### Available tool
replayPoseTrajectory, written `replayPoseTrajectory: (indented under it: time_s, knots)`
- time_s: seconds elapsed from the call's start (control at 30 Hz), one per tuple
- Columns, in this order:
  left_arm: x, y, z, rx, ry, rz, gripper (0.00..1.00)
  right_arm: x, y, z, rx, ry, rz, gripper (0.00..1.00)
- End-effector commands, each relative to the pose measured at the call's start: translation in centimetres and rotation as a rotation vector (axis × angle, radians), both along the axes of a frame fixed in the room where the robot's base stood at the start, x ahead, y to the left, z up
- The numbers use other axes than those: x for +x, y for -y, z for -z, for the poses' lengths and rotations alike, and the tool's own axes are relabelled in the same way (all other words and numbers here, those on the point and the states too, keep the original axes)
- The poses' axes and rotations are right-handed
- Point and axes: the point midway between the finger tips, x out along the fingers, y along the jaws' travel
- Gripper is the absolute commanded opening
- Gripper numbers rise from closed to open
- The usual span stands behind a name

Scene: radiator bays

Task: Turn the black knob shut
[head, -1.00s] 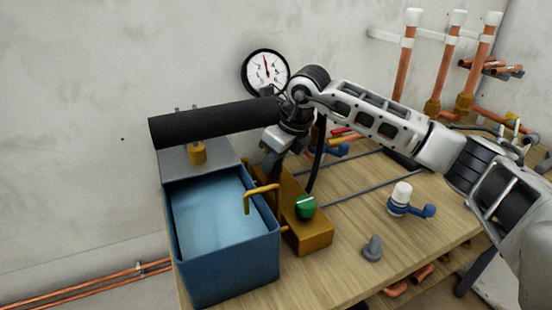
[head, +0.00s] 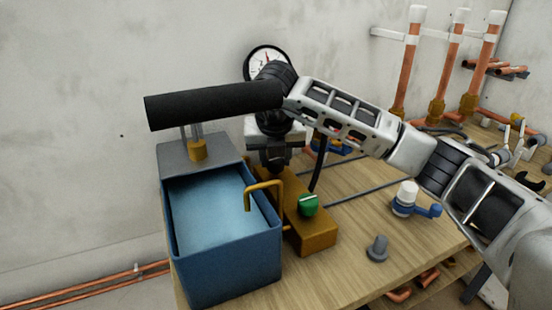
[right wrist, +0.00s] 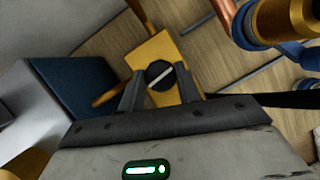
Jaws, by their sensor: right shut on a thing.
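The black knob (right wrist: 160,75) has a white line across it and sits on the brass-coloured block (right wrist: 160,52). In the right wrist view it lies between the fingers of my right gripper (right wrist: 159,84), which is shut on it. The white line runs slantwise between the fingers. In the head view my right gripper (head: 270,165) points down at the far end of the block (head: 318,238) and hides the black knob. A green knob (head: 308,205) with a white line stands on the block's near end. My left gripper is not in view.
A blue tank (head: 225,270) of water stands left of the block, with a bent brass spout (head: 262,186) and a thick black bar (head: 205,108) above. A gauge (head: 256,60) is partly hidden behind my arm. A white-capped blue valve (head: 408,198) and grey plug (head: 377,249) stand right.

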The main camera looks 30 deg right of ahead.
Motion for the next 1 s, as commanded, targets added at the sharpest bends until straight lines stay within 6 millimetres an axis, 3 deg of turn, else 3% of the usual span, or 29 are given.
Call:
replayPoseTrajectory:
  time_s: [0.3, 0.83, 0.87, 0.9, 0.93, 1.0]
  knots:
    - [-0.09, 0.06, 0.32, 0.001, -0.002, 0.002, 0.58, 0.06, -0.04, -0.06, -0.001, 0.001, 0.116, 0.11]
    - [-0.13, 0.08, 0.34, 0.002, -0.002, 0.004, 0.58, 0.08, -0.04, -0.07, 0.0, 0.001, 0.137, 0.11]
    - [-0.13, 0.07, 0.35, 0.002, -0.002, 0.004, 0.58, 0.08, -0.04, -0.07, 0.0, 0.001, 0.137, 0.39]
    - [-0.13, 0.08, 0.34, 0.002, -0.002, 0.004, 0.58, 0.08, -0.04, -0.07, 0.0, 0.001, 0.137, 0.51]
    - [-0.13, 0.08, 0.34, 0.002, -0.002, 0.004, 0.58, 0.07, -0.04, -0.07, 0.0, 0.001, 0.137, 0.56]
    - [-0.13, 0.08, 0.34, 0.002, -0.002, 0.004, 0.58, 0.06, -0.04, -0.06, 0.0, 0.001, 0.137, 0.56]
